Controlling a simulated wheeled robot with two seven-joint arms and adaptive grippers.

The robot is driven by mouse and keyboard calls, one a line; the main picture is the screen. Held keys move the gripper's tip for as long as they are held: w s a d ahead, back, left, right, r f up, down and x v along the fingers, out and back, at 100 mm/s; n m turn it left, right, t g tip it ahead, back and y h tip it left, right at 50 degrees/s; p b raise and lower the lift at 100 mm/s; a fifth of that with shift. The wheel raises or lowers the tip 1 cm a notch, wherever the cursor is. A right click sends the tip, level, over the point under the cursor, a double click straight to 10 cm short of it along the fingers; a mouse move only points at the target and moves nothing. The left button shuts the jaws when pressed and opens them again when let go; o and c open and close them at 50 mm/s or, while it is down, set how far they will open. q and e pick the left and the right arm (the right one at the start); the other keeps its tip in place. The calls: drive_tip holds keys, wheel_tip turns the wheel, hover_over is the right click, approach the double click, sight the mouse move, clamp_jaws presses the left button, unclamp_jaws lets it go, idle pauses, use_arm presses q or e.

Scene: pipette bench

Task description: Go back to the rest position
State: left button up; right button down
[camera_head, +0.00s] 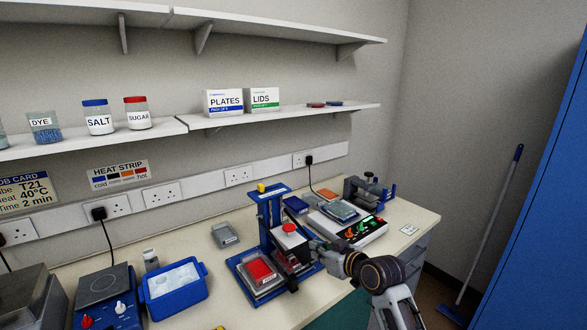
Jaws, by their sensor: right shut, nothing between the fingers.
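My right arm (380,278) comes in from the lower right. Its gripper (296,266) is shut and empty. It is at the right side of a blue stand (270,212) with a yellow knob on top; I cannot tell whether it touches the stand. A white block with a red knob (289,228) is just above the gripper. A red-topped plate (260,270) sits on the stand's blue base to the left of the gripper. My left gripper is not in view.
On the bench, a blue tub (174,291) and a hot plate (105,300) stand left. A white device with coloured knobs (350,228) is behind my right arm, and a dark clamp-like device (368,190) is behind it. Shelves hang above. A blue cabinet (540,190) stands right.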

drive_tip(key=s+d+f+m+g+h, duration=0.1)
drive_tip(key=s+d+f+g+h, duration=0.15)
drive_tip(key=s+d+f, duration=0.6)
drive_tip(key=s+d+f+m+g+h, duration=0.1)
drive_tip(key=s+f+m+g+h, duration=0.3)
drive_tip(key=s, duration=0.9)
drive_tip(key=s+d+f+n+g+h, duration=0.1)
drive_tip(key=s+d+f, duration=0.4)
drive_tip(key=s+f, duration=0.45)
drive_tip(key=s+f+g, duration=0.1)
drive_tip(key=s+f, duration=0.2)
drive_tip(key=f, duration=2.8)
drive_tip(key=s+d+f+g, duration=0.1)
drive_tip(key=s+d+f, duration=0.1)
drive_tip(key=s+f, duration=0.8)
drive_tip(key=s+d+f, duration=0.2)
drive_tip(key=s+f, duration=0.8)
drive_tip(key=s, duration=0.3)
drive_tip(key=shift+d+f+g, duration=0.2)
drive_tip(key=shift+f+g, duration=0.1)
drive_tip(key=shift+g, duration=0.05)
